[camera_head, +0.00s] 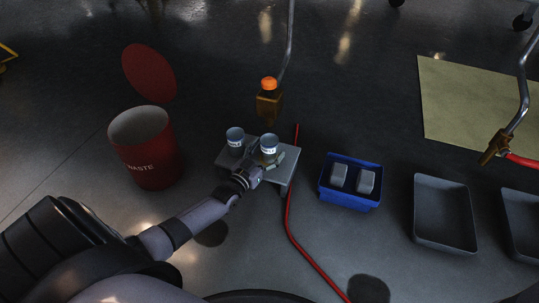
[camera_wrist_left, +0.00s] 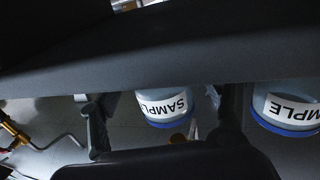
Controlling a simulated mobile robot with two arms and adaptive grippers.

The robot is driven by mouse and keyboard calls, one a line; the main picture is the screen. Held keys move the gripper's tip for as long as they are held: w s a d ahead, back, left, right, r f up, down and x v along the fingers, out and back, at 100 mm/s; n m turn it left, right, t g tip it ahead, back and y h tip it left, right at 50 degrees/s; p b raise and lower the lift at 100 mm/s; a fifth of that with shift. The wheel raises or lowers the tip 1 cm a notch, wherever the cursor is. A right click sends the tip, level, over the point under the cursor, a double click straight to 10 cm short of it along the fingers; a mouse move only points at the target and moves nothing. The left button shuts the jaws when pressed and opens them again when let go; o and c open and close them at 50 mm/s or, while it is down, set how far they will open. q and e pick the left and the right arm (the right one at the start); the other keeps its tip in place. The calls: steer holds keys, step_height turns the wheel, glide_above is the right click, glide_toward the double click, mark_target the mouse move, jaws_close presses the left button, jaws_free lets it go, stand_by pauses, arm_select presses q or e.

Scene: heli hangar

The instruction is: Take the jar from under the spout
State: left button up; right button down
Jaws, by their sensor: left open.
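Two pale jars with white labels stand on a small grey stand (camera_head: 229,158), a left jar (camera_head: 235,138) and a right jar (camera_head: 269,144). My left gripper (camera_head: 268,160) is open at the near side of the right jar. In the left wrist view one jar labelled SAMPLE (camera_wrist_left: 166,108) shows between the two spread fingers, and the other jar (camera_wrist_left: 290,112) is outside them at the right. Whether the fingers touch the jar cannot be told. My right gripper is not in view.
A red waste bin (camera_head: 145,160) stands left of the stand. A red hose (camera_head: 289,215) runs along the floor right of it. Further right are a blue bin (camera_head: 351,197) with two grey blocks, a grey tray (camera_head: 443,243), and another brass nozzle (camera_head: 494,147).

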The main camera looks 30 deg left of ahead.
arm_select(q)
steer(key=shift+c, duration=0.2)
steer(key=c, duration=1.2)
